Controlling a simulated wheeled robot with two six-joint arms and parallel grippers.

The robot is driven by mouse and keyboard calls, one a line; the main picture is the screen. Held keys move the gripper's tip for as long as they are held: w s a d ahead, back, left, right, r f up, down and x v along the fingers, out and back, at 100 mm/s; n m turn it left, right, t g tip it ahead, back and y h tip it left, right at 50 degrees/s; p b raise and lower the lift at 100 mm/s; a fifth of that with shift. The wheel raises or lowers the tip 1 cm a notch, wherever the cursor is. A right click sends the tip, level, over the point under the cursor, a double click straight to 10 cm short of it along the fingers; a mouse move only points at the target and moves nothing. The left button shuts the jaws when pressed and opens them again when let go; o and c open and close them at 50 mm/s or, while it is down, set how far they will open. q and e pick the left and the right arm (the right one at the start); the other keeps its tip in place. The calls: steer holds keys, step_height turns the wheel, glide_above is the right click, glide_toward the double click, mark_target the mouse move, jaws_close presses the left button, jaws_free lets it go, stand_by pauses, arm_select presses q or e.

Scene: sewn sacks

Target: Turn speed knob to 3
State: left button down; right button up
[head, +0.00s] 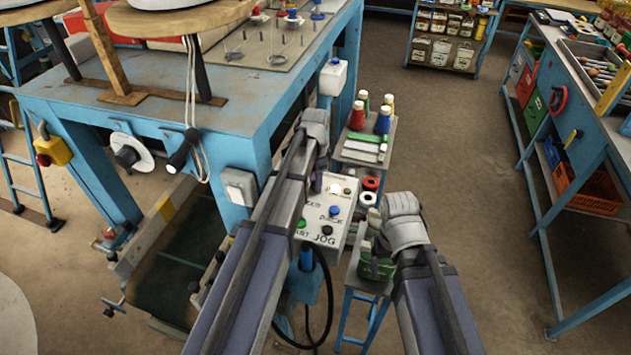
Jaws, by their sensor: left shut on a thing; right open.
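The control panel (345,215) is a pale grey box on a blue stand in the middle of the head view. It has a lit white button (336,188), a blue button (334,210), a green button (302,222) and a black JOG button (326,230). My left gripper (316,183) points down at the panel's upper left, above a partly covered label ending in "EED". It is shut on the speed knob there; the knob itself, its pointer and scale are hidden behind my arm. My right gripper (375,240) is open, right of the panel, above a small stand.
A small stand with thread cones (357,116) and spools (371,184) is just behind the panel. A green item (378,267) lies below my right gripper. The blue machine table (130,103) is at left, a blue workbench (590,150) at right. Open floor lies between.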

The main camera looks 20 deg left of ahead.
arm_select(q)
steer(key=shift+m, duration=0.3)
stand_by(0.4)
steer(key=shift+c, duration=2.2)
jaws_free()
steer(key=shift+r, duration=0.1)
step_height(320, 180, up, 8)
steer(key=p, duration=0.8)
steer(key=shift+f, duration=0.2)
